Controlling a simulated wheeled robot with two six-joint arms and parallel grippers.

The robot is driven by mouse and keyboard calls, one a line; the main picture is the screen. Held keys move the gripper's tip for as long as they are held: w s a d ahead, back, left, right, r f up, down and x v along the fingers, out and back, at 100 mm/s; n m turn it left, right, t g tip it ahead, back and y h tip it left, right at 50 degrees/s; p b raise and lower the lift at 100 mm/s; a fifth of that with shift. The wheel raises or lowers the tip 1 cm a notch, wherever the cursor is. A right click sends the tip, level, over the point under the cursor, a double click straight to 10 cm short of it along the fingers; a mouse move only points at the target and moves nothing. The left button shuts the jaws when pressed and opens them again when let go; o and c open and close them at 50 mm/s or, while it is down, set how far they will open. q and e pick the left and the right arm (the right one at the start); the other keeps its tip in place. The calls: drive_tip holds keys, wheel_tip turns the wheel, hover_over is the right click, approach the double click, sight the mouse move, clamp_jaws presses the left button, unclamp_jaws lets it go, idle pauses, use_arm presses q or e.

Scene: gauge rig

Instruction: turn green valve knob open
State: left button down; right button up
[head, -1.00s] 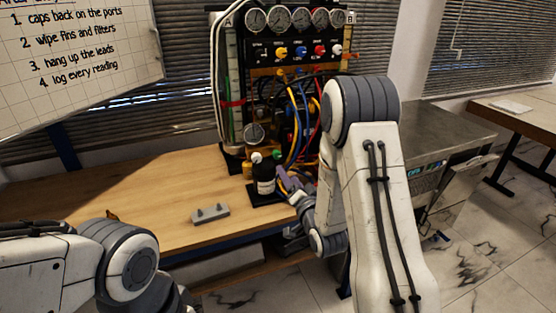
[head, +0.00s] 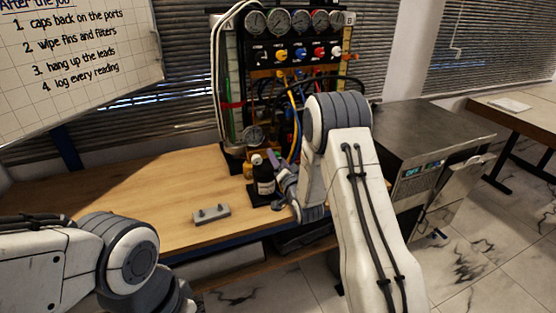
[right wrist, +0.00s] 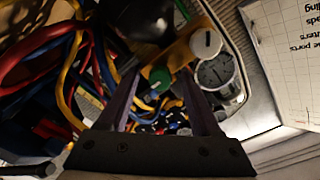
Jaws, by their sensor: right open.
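The green valve knob (right wrist: 160,79) shows in the right wrist view on a yellow-brown fitting, beside a white knob (right wrist: 206,43) and a round gauge (right wrist: 215,72). My right gripper (right wrist: 160,90) is open; its two purple-grey fingers lie either side of the green knob in that picture. I cannot tell whether they touch it. In the head view the right gripper (head: 281,174) is low in front of the rig, beside a dark bottle, and my forearm hides part of the hoses. My left arm shows at lower left, but its gripper is out of view.
The gauge rig (head: 300,52) stands at the back of the wooden bench (head: 120,190). Yellow, red and blue hoses (right wrist: 75,75) crowd beside the fingers. The dark bottle (head: 264,180) and a grey block (head: 211,213) stand on the bench. A metal cabinet (head: 425,135) stands at right.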

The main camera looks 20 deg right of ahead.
clamp_jaws()
drive_tip(key=shift+n+b, duration=9)
drive_tip(key=shift+b, duration=0.2)
